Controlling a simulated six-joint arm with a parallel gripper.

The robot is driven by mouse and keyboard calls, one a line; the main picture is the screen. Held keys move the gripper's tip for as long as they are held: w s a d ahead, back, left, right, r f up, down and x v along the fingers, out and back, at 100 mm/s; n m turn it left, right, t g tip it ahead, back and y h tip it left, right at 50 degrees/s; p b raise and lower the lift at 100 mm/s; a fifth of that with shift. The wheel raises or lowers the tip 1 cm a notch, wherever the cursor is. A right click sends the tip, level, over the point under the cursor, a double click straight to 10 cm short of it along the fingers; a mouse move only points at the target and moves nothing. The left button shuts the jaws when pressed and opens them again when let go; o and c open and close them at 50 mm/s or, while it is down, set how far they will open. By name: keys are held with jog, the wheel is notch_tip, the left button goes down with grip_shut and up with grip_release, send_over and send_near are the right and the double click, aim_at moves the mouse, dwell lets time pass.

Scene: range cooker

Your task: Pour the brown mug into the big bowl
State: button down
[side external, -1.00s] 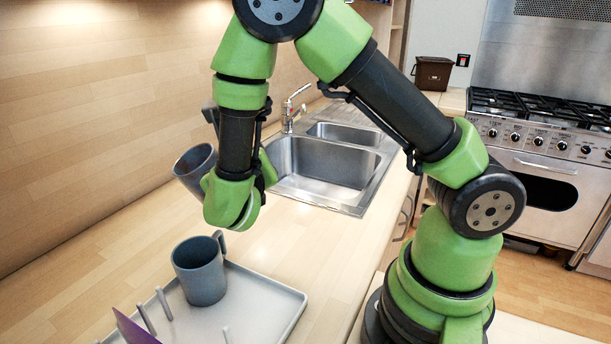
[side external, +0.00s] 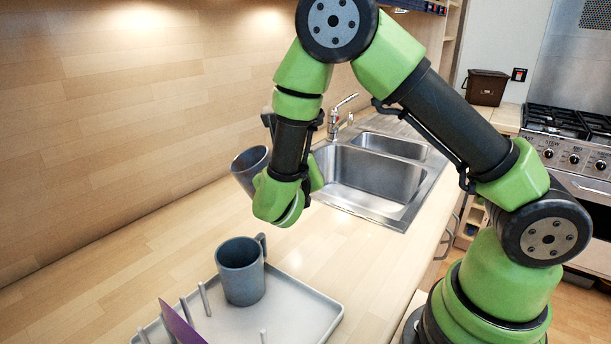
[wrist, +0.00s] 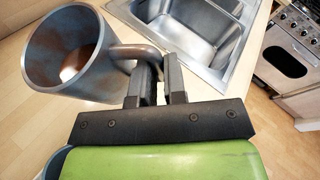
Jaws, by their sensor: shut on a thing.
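My gripper (wrist: 156,78) is shut on the handle of a grey-blue mug with brownish tints (wrist: 68,50), which sits to the left of the fingers in the wrist view. A brown patch with a pale spot shows at the bottom inside it. In the side view this mug (side external: 246,165) is held above the counter, tilted and partly hidden behind my wrist; the fingers are hidden there. A second grey-blue mug (side external: 240,272) stands upright on a grey tray (side external: 318,322), lower and nearer the camera. I see no big bowl in either view.
The tray has upright pegs (side external: 204,298) and a purple flat item (side external: 178,322). A steel sink (side external: 375,178) with a tap (side external: 335,118) lies behind my wrist. The wooden counter (side external: 150,245) left of the tray is clear, up to the wall.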

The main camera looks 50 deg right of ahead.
jog(key=s+d+f+m+g+h, duration=0.1)
jog(key=d+f+m+g, duration=0.1)
jog(key=d, duration=0.9)
jog(key=s+d+f+m+g, duration=0.2)
jog(key=d+f+g, duration=0.1)
jog(key=d, duration=0.8)
jog(key=s+d+f+m+g+h, duration=0.1)
jog(key=s+d+f+m+g, duration=0.1)
jog(key=d, duration=0.9)
jog(key=shift+d+f+g+h, duration=0.25)
jog(key=shift+f+g+h, duration=0.05)
jog(key=shift+f+g, duration=0.5)
jog(key=shift+r, duration=0.25)
jog(key=shift+r+n+g+h, duration=0.25)
jog(key=shift+n+g+h, duration=0.05)
jog(key=shift+h, duration=0.1)
jog(key=shift+r, duration=0.1)
jog(key=shift+w+a+r+n+h, duration=0.1)
jog(key=shift+w+r+n+h, duration=0.15)
jog(key=shift+n, duration=0.25)
jog(key=shift+s, duration=0.1)
